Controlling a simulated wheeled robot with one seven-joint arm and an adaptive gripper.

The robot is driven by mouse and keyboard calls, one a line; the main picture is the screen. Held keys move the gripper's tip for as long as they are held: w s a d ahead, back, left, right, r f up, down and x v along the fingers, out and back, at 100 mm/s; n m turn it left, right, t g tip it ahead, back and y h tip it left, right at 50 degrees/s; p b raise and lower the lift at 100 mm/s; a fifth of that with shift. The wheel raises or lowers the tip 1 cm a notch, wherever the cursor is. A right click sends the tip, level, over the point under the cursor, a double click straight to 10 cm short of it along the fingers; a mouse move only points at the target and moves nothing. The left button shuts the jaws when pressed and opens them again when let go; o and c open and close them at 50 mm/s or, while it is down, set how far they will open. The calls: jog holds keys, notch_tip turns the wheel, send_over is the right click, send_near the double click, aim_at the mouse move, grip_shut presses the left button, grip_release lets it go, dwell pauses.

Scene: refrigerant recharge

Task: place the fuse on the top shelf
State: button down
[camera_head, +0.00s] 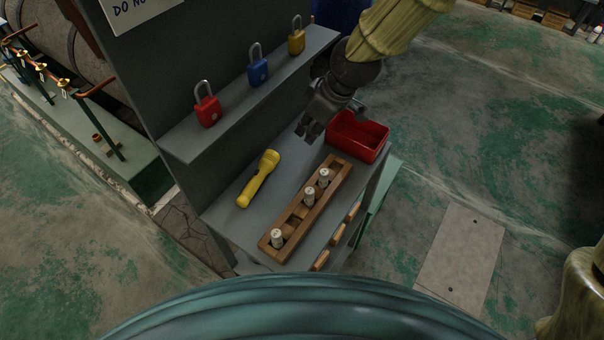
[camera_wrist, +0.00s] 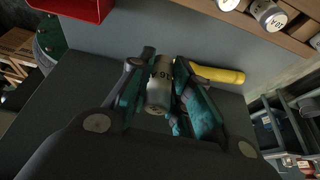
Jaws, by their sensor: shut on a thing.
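The fuse (camera_wrist: 159,88) is a pale grey cylinder with a dark printed label. My gripper (camera_wrist: 164,62) is shut on it, with one finger along each side in the wrist view. In the head view my gripper (camera_head: 309,130) is above the back of the lower shelf, between the flashlight and the red bin, and the held fuse cannot be made out there. The top shelf (camera_head: 230,107) is a grey ledge to the left of my gripper, carrying a red padlock (camera_head: 207,111), a blue padlock (camera_head: 258,72) and a yellow padlock (camera_head: 297,42).
On the lower shelf (camera_head: 228,221) lie a yellow flashlight (camera_head: 258,180) and a wooden rack (camera_head: 306,217) holding 3 fuses, with open slots between. A red bin (camera_head: 357,136) stands to the right of my gripper. The top shelf has bare gaps between the padlocks.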

aim_at(305, 163)
jog(key=shift+f+p, duration=0.8)
jog(key=shift+f, duration=4.35)
jog(key=shift+f, duration=0.2)
jog(key=c, duration=1.3)
grip_release()
jog(key=shift+r, duration=0.15)
jog(key=b+v, duration=0.1)
jog(key=v, duration=1.1)
